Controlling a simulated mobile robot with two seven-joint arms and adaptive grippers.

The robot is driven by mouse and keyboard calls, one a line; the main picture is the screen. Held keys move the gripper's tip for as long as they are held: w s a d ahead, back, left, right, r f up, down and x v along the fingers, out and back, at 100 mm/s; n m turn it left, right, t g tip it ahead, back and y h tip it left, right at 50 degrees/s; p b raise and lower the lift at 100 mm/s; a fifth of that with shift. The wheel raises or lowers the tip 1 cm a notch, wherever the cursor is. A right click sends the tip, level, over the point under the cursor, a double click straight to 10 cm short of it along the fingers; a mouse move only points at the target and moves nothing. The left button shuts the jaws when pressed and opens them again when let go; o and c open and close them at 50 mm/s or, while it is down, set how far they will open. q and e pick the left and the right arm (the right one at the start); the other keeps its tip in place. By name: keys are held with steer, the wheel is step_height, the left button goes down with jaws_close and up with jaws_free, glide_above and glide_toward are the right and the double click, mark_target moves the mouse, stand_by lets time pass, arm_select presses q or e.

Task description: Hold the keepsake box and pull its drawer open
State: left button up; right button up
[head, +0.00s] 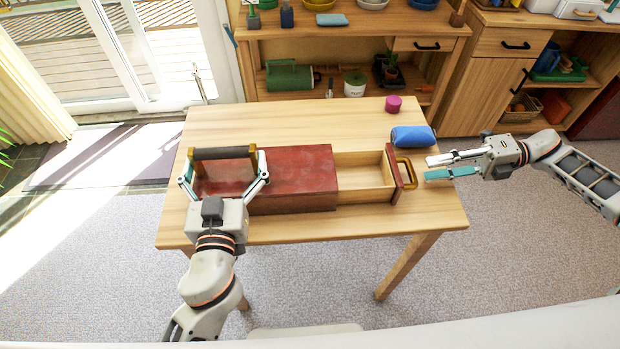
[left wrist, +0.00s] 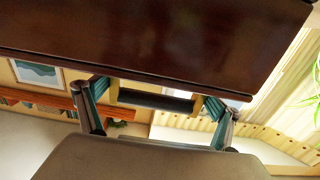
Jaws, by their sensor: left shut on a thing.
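The dark red keepsake box (head: 292,170) lies on the wooden table. Its drawer (head: 362,177) is pulled out to the right and shows a pale wooden inside, with no object visible in it. The brass drawer handle (head: 405,169) is on the drawer's right front. My left gripper (head: 223,156) is at the box's left end, its fingers shut at the two ends of a dark bar handle with brass ends. That bar handle (left wrist: 155,100) also shows between the fingers in the left wrist view. My right gripper (head: 428,168) is open and empty, just right of the drawer handle and apart from it.
The table's back left is clear. A wooden shelf unit (head: 350,30) stands behind the table, and cabinets (head: 500,70) stand at the back right.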

steer(key=shift+d+r, duration=0.1)
steer(key=shift+d, duration=0.25)
arm_select(q)
steer(key=o, duration=0.7)
steer(key=shift+o, duration=0.2)
steer(key=shift+s, duration=0.1)
steer(key=s, duration=1.2)
